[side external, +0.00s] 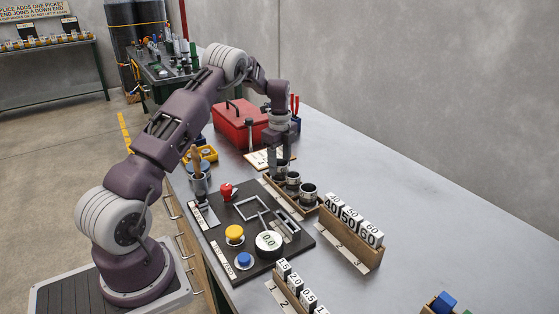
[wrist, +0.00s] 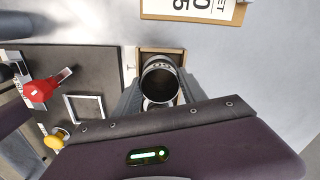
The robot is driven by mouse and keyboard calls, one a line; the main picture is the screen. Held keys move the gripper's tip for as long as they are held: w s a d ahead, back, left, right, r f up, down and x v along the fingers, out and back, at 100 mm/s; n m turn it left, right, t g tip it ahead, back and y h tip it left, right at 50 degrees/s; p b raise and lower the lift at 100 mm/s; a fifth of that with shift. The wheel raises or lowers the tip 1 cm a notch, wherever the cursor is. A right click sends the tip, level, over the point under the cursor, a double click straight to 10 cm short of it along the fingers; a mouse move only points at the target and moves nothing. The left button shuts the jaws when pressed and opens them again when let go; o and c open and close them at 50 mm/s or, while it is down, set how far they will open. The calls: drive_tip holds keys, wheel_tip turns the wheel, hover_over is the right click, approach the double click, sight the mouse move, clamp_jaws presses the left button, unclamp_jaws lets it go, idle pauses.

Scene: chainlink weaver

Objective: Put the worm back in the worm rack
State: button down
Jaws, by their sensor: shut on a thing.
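The worm, a dark hollow metal cylinder with a pale rim (wrist: 159,68), is between the fingers of my gripper (wrist: 160,92) in the wrist view. The wooden worm rack (wrist: 177,53) shows around and below it. In the side view my gripper (side external: 279,166) points down at the far end of the worm rack (side external: 290,204), shut on the worm there. Its fingers and the worm overlap in this view, and I cannot tell whether the worm touches the rack floor. Two other metal cylinders (side external: 293,180) (side external: 308,191) stand in the rack nearer the camera.
A dark control panel (side external: 222,219) with a red switch (side external: 226,190), yellow button (side external: 235,233) and dial (side external: 268,243) lies left of the rack. A numbered block rack (side external: 350,246) stands to its right. A red toolbox (side external: 236,121) is behind. The right of the bench is mostly clear.

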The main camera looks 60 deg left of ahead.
drive_tip(key=c, duration=0.6)
unclamp_jaws()
wheel_tip(320, 180, up, 7)
drive_tip(key=shift+r, duration=0.1)
